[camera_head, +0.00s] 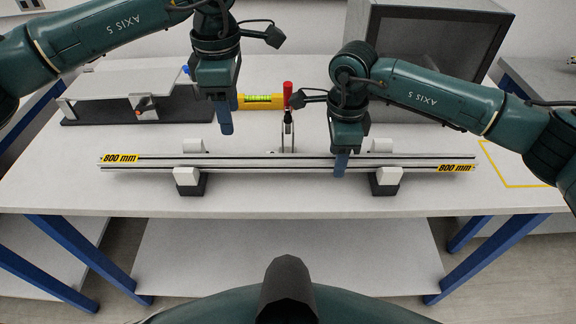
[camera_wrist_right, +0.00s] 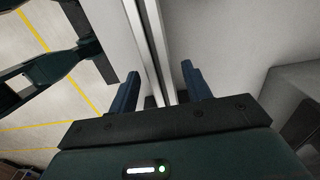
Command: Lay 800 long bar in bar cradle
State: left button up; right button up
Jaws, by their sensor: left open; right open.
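The 800 long bar (camera_head: 270,162) is a silver rail with yellow "800 mm" labels at both ends. It lies level across the two blocks of the bar cradle (camera_head: 189,180), (camera_head: 386,180), between their white front and back jaws. My right gripper (camera_head: 340,163) is open at the bar, right of its middle. In the right wrist view its blue fingers (camera_wrist_right: 160,92) stand on either side of the bar (camera_wrist_right: 150,40), apart from it. My left gripper (camera_head: 225,122) is open and empty, above and behind the bar's left half. Its far finger is hidden.
A red-handled clamp (camera_head: 288,95) stands behind the bar's middle, near a yellow spirit level (camera_head: 258,101). A grey fixture on a black base (camera_head: 130,111) is at back left, a dark-fronted box (camera_head: 435,45) at back right. The table front (camera_head: 280,203) is clear.

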notch_tip(320, 180, up, 12)
dwell(0.5)
jog(key=shift+a+r, duration=0.1)
jog(key=shift+a, duration=0.05)
